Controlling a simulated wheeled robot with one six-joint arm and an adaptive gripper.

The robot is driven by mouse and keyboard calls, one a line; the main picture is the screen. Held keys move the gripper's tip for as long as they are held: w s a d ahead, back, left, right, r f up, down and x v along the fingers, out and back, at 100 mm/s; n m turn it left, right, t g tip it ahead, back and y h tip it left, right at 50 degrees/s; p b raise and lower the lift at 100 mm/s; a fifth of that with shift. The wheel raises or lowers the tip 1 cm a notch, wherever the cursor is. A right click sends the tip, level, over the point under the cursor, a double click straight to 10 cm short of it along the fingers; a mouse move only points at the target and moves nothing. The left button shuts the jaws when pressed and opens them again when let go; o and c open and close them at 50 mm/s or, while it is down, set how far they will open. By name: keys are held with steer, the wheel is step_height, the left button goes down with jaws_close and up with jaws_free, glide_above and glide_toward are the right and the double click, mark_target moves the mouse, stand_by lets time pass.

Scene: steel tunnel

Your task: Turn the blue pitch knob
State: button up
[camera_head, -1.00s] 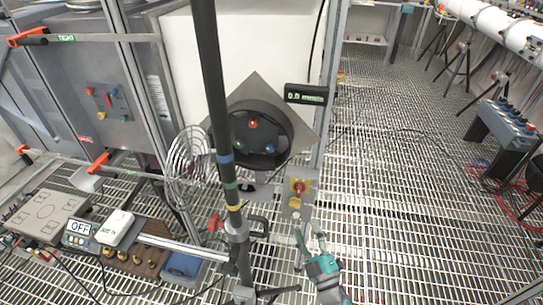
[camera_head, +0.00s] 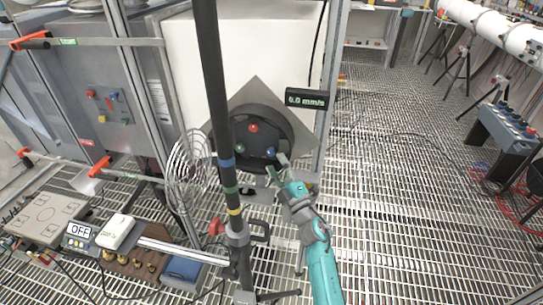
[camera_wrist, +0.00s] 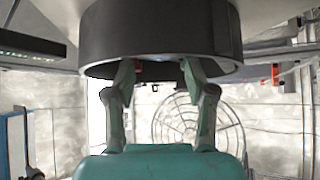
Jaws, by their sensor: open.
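The blue pitch knob (camera_head: 270,152) sits at the lower right inside a round black housing (camera_head: 285,122), with a red knob (camera_head: 253,128) above it and a green knob (camera_head: 239,147) to its left. My gripper (camera_head: 277,168) is open just below the blue knob, its fingers pointing up at the housing. In the wrist view my gripper (camera_wrist: 158,78) has its two fingers spread, tips at the lower edge of the black housing (camera_wrist: 160,40). A bit of red shows between them.
A black pole (camera_head: 214,80) stands left of the housing. A wire fan guard (camera_head: 187,170) is behind it. A display (camera_head: 307,98) hangs at the housing's upper right, reading about 0.0 mm/s. The grated floor (camera_head: 400,200) to the right is open.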

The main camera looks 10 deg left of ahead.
mark_target(271, 154)
steer(key=shift+x, duration=2.05)
jaws_close()
